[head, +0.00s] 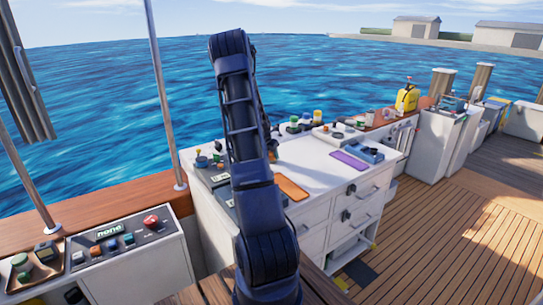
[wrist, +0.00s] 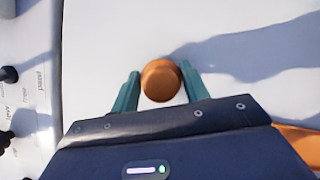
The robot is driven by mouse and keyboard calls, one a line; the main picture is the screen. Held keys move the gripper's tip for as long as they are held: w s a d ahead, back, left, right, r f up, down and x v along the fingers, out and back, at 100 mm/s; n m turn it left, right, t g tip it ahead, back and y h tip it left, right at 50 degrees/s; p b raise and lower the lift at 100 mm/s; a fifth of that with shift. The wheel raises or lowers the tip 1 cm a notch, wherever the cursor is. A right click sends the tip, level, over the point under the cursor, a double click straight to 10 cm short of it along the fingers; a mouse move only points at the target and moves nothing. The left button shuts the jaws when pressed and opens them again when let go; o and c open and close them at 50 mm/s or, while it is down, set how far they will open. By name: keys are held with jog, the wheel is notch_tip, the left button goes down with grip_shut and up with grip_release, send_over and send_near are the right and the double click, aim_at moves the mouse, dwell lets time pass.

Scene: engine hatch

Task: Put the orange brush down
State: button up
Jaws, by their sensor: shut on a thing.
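The orange brush (wrist: 161,80) shows in the wrist view as a round orange-brown end between the two teal fingers. My gripper (wrist: 160,88) is shut on it, over the white counter top (wrist: 240,25). A shadow stretches to the right from the brush across the counter. I cannot tell whether the brush touches the surface. In the head view my arm stands in front of the white counter (head: 310,155) and hides most of the gripper and the brush.
A flat orange thing (head: 291,188) lies on the counter near its front edge, and also shows at the right of the wrist view (wrist: 300,142). A purple flat thing (head: 349,160) and a blue tray (head: 363,151) lie farther right. Control panels (head: 122,240) stand at left.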

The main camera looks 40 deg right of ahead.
jog(key=o, duration=1.1)
jog(key=shift+f, duration=0.1)
jog(key=s+a+r+m+t+y, duration=0.1)
jog(key=s+a+r+m, duration=0.2)
jog(key=a+r, duration=0.6)
jog(key=s+a+r+m, duration=0.35)
jog(key=a+r, duration=0.45)
jog(key=r, duration=0.4)
jog(key=s+a+r+m+t+y, duration=0.1)
jog(key=s+a+r+m+y, duration=0.1)
jog(key=s+a+r+m, duration=0.5)
jog(key=s+a+m, duration=0.3)
jog(key=s+a, duration=0.3)
jog(key=s, duration=0.1)
jog(key=s+a+r+m+t+y, duration=0.1)
jog(key=s+a+m, duration=0.2)
jog(key=s+a, duration=0.3)
jog(key=s+a+r+m, duration=0.1)
jog(key=s+a+m, duration=0.2)
jog(key=s+a, duration=0.4)
jog(key=shift+s+y, duration=0.4)
jog(key=shift+s, duration=0.95)
